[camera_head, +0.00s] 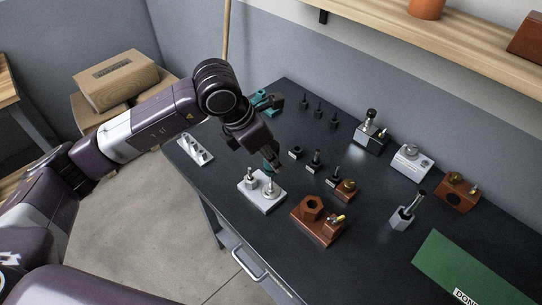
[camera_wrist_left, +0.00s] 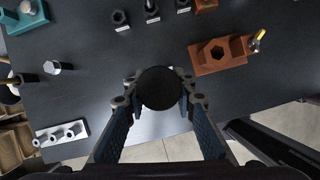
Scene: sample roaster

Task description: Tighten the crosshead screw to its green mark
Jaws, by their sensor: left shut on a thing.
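My left gripper (camera_head: 270,163) points down over the bench, just above a pale metal block (camera_head: 248,199) with two round-headed posts. In the left wrist view, my left gripper (camera_wrist_left: 160,95) has its blue-padded fingers on either side of a dark round thing (camera_wrist_left: 160,88), seen from its end, and is shut on it. I cannot make out the crosshead or the green mark. My right gripper is not in view.
A red-brown block with a hexagonal piece (camera_head: 311,210) stands right of the pale block. Small black sockets (camera_head: 316,160) stand behind. A white rack with pegs (camera_head: 195,150) lies near the left edge. A green mat (camera_head: 465,270) lies at front right. A shelf (camera_head: 420,40) hangs above.

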